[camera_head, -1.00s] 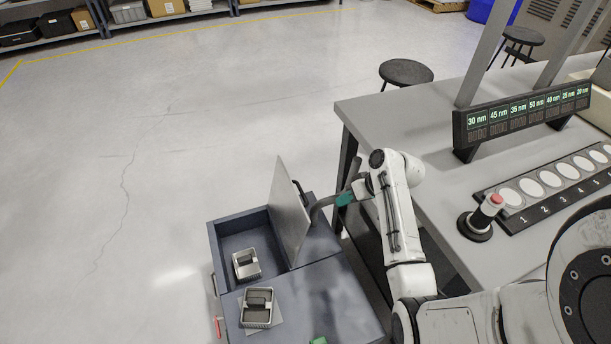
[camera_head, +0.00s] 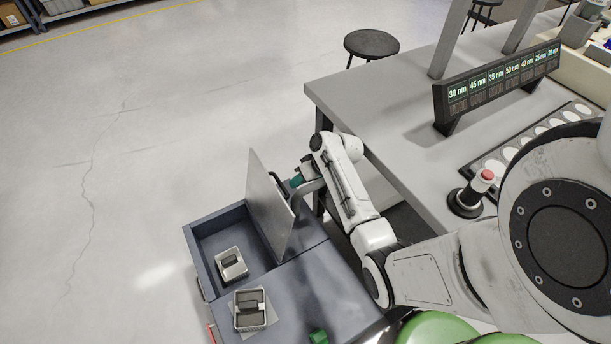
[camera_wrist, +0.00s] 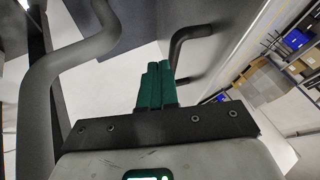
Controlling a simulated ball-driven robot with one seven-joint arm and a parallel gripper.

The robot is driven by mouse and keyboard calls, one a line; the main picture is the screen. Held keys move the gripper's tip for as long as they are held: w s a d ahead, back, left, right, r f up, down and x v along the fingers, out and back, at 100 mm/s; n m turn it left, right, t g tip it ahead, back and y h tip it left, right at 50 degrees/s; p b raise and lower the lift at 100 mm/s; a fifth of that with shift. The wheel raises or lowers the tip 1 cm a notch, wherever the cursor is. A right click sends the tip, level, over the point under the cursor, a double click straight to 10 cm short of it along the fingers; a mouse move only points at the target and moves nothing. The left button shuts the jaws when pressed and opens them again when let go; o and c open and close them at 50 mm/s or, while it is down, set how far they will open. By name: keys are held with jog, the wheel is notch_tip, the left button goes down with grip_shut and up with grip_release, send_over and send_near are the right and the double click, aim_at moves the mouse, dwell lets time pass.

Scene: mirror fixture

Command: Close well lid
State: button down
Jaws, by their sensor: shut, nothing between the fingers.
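The well lid (camera_head: 268,208) is a flat grey panel. It stands raised, almost upright, at the right side of the open well (camera_head: 207,243) in the dark blue-grey cart. A dark bar handle sits on the lid's right face; it also shows in the wrist view (camera_wrist: 178,55). My gripper (camera_head: 296,181) has green fingers and is beside that face, close to the handle. In the wrist view my gripper (camera_wrist: 158,66) has its fingers together and empty, left of the handle. I cannot tell whether they touch the lid.
A small grey container (camera_head: 231,264) is in the well; another (camera_head: 250,309) is on the cart top. A curved grey bar (camera_wrist: 40,95) runs close left of my fingers. The grey table (camera_head: 395,95) stands right of the cart. Floor left is clear.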

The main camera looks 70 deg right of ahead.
jog(key=shift+x, duration=0.95)
